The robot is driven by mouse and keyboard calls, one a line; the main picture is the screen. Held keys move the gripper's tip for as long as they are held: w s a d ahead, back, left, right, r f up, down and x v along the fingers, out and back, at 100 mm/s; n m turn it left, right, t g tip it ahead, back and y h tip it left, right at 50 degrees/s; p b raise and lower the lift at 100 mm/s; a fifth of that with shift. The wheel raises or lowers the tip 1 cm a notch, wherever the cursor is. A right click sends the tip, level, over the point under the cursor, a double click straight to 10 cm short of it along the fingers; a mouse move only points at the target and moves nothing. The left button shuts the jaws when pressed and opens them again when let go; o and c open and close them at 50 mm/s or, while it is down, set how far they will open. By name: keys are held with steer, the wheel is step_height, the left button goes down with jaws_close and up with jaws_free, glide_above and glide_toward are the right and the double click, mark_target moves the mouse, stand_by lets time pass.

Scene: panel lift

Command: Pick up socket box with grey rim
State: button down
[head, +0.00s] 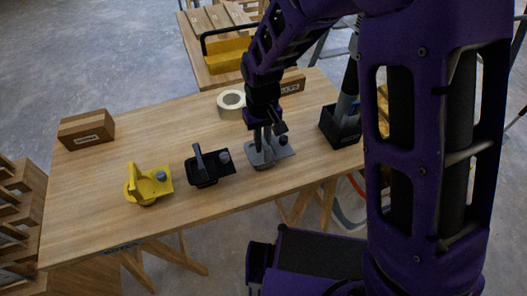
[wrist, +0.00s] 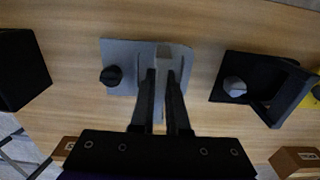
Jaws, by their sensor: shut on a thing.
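The socket box with grey rim (head: 284,150) stands on the wooden table (head: 110,180), right of the middle. It has a flat grey plate, a raised grey part and a dark knob. In the wrist view the grey box (wrist: 122,55) lies under my fingers, its dark knob to their left. My gripper (head: 263,143) points down and is shut on the grey box's raised part. The fingers (wrist: 165,80) hide some of that part in the wrist view. I cannot tell any gap between box and table.
A black socket box (head: 205,168) and a yellow one (head: 147,184) stand to the left. A tape roll (head: 231,101) and a small carton (head: 291,84) lie behind. A black holder (head: 341,128) stands close on the right. Another carton (head: 86,130) is far left.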

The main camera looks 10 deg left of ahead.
stand_by(0.3)
step_height(320, 180, up, 10)
steer(key=shift+p, duration=0.95)
steer(key=shift+d, duration=0.1)
